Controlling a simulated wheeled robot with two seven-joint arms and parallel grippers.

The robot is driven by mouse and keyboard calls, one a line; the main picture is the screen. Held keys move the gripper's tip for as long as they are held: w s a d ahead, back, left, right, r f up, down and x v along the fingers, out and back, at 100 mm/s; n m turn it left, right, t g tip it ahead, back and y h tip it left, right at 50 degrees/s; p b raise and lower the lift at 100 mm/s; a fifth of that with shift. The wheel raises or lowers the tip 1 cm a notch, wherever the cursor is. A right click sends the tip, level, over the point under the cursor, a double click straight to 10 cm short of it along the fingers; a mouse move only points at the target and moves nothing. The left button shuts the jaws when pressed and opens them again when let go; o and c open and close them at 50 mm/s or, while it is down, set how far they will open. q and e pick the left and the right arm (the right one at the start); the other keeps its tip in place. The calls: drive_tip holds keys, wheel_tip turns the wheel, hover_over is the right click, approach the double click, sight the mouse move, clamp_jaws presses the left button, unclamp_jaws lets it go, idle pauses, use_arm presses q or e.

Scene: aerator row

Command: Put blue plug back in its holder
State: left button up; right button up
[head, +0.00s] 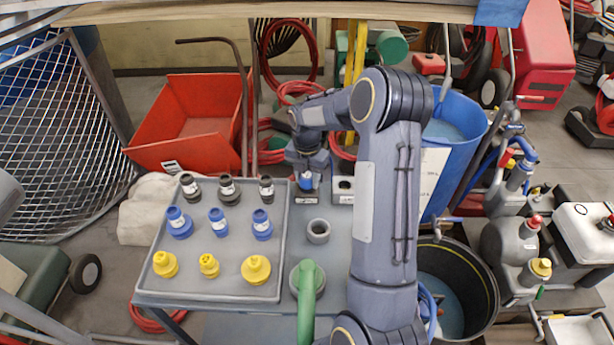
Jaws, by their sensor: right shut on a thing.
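The blue plug (306,183) is at the back of the grey table, right of the tray. My right gripper (306,174) points down and is shut on it, hiding its upper part. A small grey holder block with a pale label (306,199) is directly below the plug. I cannot tell whether the plug is in this holder or just above it. A second block with a dark round hole (344,185) stands to its right, empty. My left gripper is not in view.
A grey tray (222,289) holds rows of black, blue and yellow plugs. A grey ring (318,231) and a green curved handle (308,300) are on the table's front right part. A blue barrel (459,128) and a red cart (195,115) stand behind.

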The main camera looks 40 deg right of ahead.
drive_tip(key=shift+f, duration=0.35)
drive_tip(key=o, duration=1.2)
drive_tip(key=shift+c, duration=0.2)
wheel_tip(320, 180, up, 8)
drive_tip(key=shift+f, duration=0.1)
